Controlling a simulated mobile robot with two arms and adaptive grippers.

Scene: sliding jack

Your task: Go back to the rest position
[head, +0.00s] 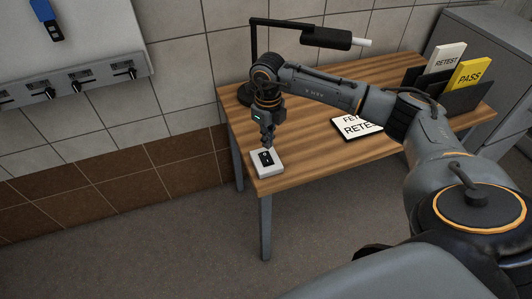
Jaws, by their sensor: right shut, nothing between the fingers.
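My right gripper (267,141) points down over the front left corner of the wooden table (300,172). It is shut and empty. Its tips are just above or at a small white box with a black switch plate (267,164); I cannot tell whether they touch. My right arm reaches in from the right, across the table. My left gripper is not in view.
A black desk lamp (325,38) stands at the table's back left. A dark holder with RETEST and yellow PASS cards (468,75) stands at the right. A wall panel with several sliders (75,85) hangs left.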

